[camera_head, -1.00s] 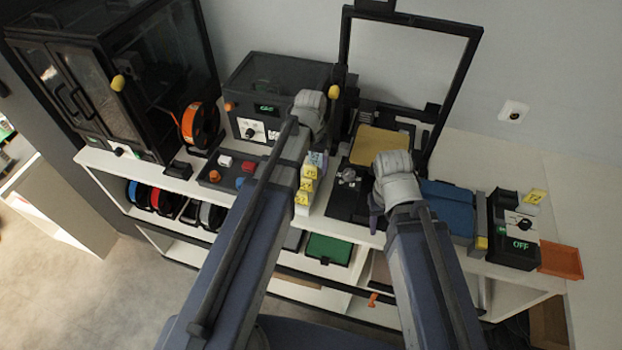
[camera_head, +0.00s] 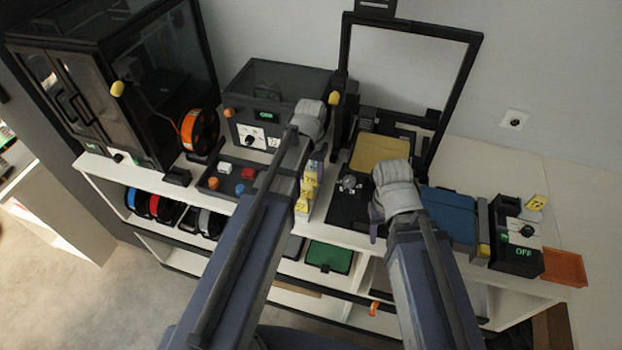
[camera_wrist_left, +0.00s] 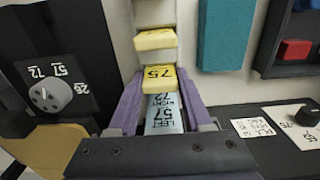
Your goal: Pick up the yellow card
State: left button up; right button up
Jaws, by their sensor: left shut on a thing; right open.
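A yellow card (camera_wrist_left: 160,80) marked 75 sits between the purple fingertips of my left gripper (camera_wrist_left: 161,85) in the left wrist view. The fingers are shut on it. A light blue card (camera_wrist_left: 165,115) with printed numbers lies right beside it, nearer the palm. Other yellow cards (camera_wrist_left: 155,40) stand in a row beyond. In the head view, yellow cards (camera_head: 308,185) show in the row below my left gripper (camera_head: 314,145), whose wrist hides its fingertips. My right gripper (camera_head: 377,225) is open and empty over the black plate, its fingers partly hidden.
A black machine with a raised frame (camera_head: 478,60) and a tan plate (camera_head: 378,154) stands beside the cards. A blue bin (camera_head: 447,213), a dial box (camera_head: 518,250) and an orange tray (camera_head: 563,266) fill the right side.

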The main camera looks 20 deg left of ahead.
aim_at(311, 172)
pick_arm(q)
grip_shut()
notch_tip(311, 172, up, 10)
jog(key=p, duration=1)
pick_arm(e)
notch_tip(311, 172, up, 10)
